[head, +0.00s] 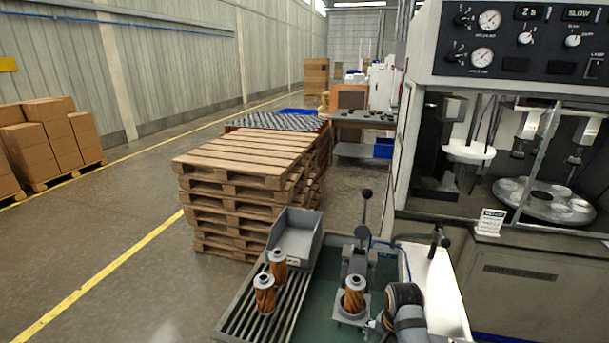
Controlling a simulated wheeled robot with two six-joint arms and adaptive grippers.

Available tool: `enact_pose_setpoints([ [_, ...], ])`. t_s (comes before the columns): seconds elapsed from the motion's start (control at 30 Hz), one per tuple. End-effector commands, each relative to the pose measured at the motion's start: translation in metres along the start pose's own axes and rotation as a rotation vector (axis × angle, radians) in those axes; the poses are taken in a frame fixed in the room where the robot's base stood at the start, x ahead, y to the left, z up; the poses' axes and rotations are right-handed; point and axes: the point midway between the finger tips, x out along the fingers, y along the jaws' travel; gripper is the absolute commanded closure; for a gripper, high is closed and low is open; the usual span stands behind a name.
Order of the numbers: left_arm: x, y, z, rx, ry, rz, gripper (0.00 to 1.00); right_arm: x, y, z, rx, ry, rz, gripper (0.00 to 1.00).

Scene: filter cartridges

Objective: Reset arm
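Two orange filter cartridges with pale caps stand upright on the slatted rack (240,318): a rear cartridge (277,267) and a front cartridge (264,294). A third orange cartridge (355,296) stands upright in a grey fixture (349,319). A lever press with a black-knobbed handle (366,207) stands just behind it. A dark and grey part of an arm, likely my right one, shows at the bottom, right of the fixture. My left gripper is not in view.
An empty grey bin (297,236) sits behind the rack. A white chute or tray (437,290) lies to the right, beside a machine (520,262) with gauges and a turntable. Stacked pallets (240,165) stand behind the bench. The floor at left is open.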

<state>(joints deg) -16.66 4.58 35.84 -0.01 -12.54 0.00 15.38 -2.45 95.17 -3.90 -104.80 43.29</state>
Motion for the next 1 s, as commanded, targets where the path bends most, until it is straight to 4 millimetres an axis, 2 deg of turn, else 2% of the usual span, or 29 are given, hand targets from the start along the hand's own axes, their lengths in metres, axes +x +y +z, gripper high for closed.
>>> enact_pose_setpoints([
  [0.03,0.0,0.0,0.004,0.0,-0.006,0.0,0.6,0.006,0.015,0.007,-0.041,0.012,0.0,0.1],
  [0.2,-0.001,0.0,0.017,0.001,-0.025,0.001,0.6,0.015,0.064,0.034,-0.24,0.073,-0.013,0.1],
  [0.3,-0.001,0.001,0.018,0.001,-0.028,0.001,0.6,0.013,0.089,0.051,-0.363,0.11,-0.017,0.1],
  [0.5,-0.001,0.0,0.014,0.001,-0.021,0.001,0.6,-0.002,0.125,0.081,-0.575,0.167,-0.021,0.1],
  [0.83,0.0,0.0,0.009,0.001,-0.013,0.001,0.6,-0.035,0.159,0.119,-0.849,0.234,-0.025,0.1],
  [1.0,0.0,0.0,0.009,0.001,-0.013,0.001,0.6,0.01,0.157,0.112,-0.845,0.215,-0.018,0.1],
])
